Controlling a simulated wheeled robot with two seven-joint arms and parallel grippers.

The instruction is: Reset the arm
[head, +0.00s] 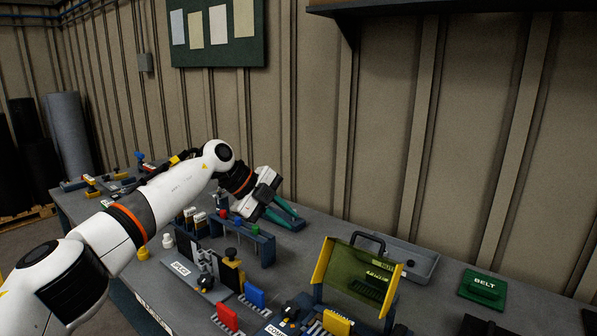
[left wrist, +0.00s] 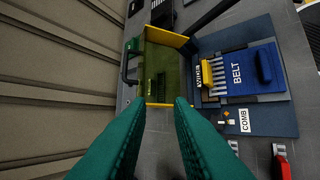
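My left gripper (head: 291,213) is raised above the back of the workbench (head: 325,225), with its teal fingers pointing right and down. In the left wrist view the two fingers (left wrist: 163,103) stand apart with nothing between them, so it is open and empty. The press with yellow sides and a see-through green cover (head: 362,274) is to the right of the gripper; it also shows ahead of the fingers in the left wrist view (left wrist: 165,65). My right gripper is not in view.
A blue BELT piece (left wrist: 240,72) and a yellow comb (left wrist: 208,78) lie beside the press. A rack with coloured tools (head: 243,236) and a SPLICE-labelled fixture (head: 190,277) stand below my left arm. A grey tray (head: 420,262) and green BELT block (head: 484,286) are right.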

